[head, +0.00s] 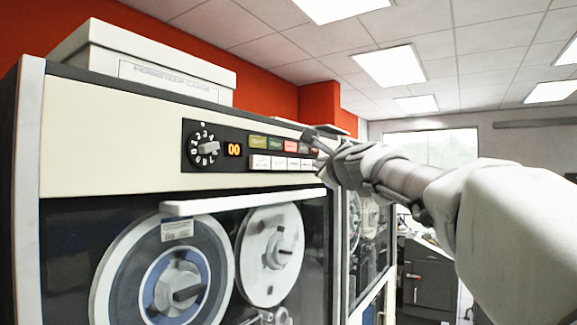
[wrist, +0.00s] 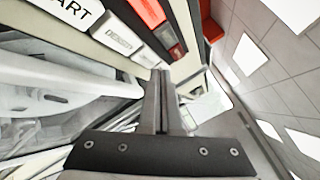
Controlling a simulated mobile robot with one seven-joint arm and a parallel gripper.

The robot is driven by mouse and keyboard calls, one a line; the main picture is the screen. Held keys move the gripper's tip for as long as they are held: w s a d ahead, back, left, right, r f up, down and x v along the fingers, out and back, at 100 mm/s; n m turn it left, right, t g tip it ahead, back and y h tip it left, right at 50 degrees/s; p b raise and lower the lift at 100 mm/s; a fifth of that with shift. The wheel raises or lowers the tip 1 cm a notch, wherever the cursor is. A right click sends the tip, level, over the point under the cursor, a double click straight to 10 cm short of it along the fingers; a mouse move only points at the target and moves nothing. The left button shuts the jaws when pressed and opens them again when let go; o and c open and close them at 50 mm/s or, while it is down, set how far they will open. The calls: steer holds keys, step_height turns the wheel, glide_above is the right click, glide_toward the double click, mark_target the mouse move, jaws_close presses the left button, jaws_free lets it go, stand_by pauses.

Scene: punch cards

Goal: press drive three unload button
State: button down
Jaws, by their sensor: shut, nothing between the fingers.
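A tape drive's control panel (head: 218,150) fills the upper left of the head view. It has a number dial (head: 207,148), an orange display (head: 234,149) reading 00, a top row of coloured buttons (head: 274,144) and a bottom row of white buttons (head: 276,162).
Two tape reels (head: 165,270) (head: 270,255) sit behind the drive's glass below a pale handle bar (head: 240,201). A white box (head: 145,65) lies on top. Another drive (head: 365,240) stands to the right. The room beyond is open.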

steer(key=shift+a, duration=0.1)
steer(key=shift+w+a, duration=0.25)
stand_by(0.3)
